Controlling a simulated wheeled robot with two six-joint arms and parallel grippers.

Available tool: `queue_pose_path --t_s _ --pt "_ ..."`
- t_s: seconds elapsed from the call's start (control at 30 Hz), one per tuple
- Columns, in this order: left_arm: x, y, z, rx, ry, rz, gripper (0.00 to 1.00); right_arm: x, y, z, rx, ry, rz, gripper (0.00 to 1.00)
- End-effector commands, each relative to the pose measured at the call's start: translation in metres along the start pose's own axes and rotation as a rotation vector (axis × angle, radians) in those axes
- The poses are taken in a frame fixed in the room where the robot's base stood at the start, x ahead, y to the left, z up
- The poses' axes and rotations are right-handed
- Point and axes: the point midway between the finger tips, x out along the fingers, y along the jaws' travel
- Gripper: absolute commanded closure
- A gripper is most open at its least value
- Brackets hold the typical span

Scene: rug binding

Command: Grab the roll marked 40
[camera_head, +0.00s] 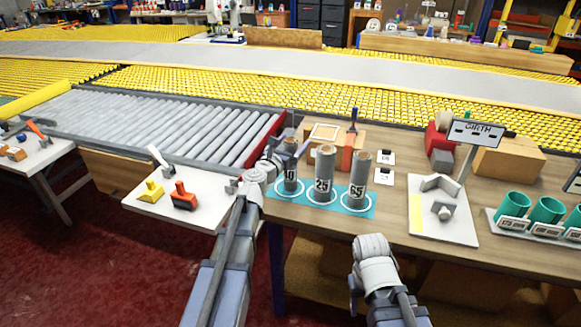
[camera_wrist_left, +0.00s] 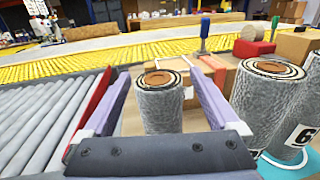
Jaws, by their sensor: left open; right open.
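A grey roll (camera_head: 291,184) stands upright at the left of a row of three on a teal mat (camera_head: 272,209). Its label is partly covered by my left gripper; a 0 shows. In the left wrist view this roll (camera_wrist_left: 160,110) stands between the two lavender fingers, with no clear contact. My left gripper (camera_head: 284,152) is open around it. The roll marked 25 (camera_head: 324,174) stands in the middle and the roll marked 65 (camera_head: 358,181) at the right. My right gripper (camera_head: 371,247) is low in front of the table, its fingers hard to make out.
A grey roller conveyor (camera_head: 165,125) with a red end lies to the left. A GIRTH sign (camera_head: 476,132) and green cups (camera_head: 516,204) stand to the right. A white side table (camera_head: 150,204) holds small tools.

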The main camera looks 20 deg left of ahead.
Motion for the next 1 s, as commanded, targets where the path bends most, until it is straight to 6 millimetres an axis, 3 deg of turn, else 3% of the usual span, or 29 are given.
queue_pose_path --t_s 0.1,0.37,1.0 --pt "0.0176 0.0015 0.0003 0.0 0.0 0.001 0.06 -0.0003 0.0 0.0 0.0 0.0 0.0 0.5" --pt "0.0175 0.001 0.0003 0.0 0.0 0.002 0.08 -0.0003 0.0 0.0 0.0 0.0 0.0 0.5" --pt "0.0174 0.001 0.0003 0.0 0.0 0.001 0.8 -0.0003 0.0 0.0 0.0 0.0 0.0 0.5"
